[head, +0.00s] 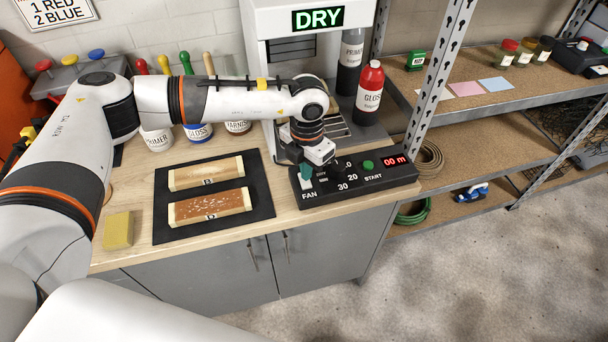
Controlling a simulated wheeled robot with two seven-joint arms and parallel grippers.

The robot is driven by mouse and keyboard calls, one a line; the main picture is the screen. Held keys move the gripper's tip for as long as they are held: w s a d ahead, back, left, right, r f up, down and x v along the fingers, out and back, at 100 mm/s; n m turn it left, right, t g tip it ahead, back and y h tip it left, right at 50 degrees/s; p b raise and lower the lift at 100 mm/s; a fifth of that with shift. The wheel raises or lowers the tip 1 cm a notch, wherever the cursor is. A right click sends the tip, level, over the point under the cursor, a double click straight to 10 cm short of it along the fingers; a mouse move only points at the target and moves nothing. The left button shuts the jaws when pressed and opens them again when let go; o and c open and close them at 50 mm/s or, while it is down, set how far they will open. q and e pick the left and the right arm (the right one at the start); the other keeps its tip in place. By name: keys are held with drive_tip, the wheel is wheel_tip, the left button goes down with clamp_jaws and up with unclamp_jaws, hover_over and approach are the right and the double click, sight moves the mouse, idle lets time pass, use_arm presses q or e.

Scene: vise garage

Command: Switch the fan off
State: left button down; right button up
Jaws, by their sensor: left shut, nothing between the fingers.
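The dark control box (378,178) sits on the bench's front right, in front of the white drying cabinet (272,85) with its lit DRY sign. The box carries a FAN label at its left end, a dial marked with numbers, a green START button (368,165) and a red display (395,161). My left gripper (307,174) points down at the box's left end, just above the FAN label. It is shut and empty. The gripper largely covers the fan switch, so its position and any contact cannot be told. My right gripper is not in view.
A black mat (214,232) with two wooden blocks lies left of the box, and a yellow sponge (118,230) beside it. Paint cans (158,139) stand behind. A red bottle (369,93) stands behind the box. A metal shelf post (438,70) rises close to its right.

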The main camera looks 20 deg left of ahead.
sight(306, 184)
use_arm(q)
wheel_tip(306, 184, up, 5)
drive_tip(key=shift+f+p, duration=0.1)
drive_tip(key=shift+p, duration=0.8)
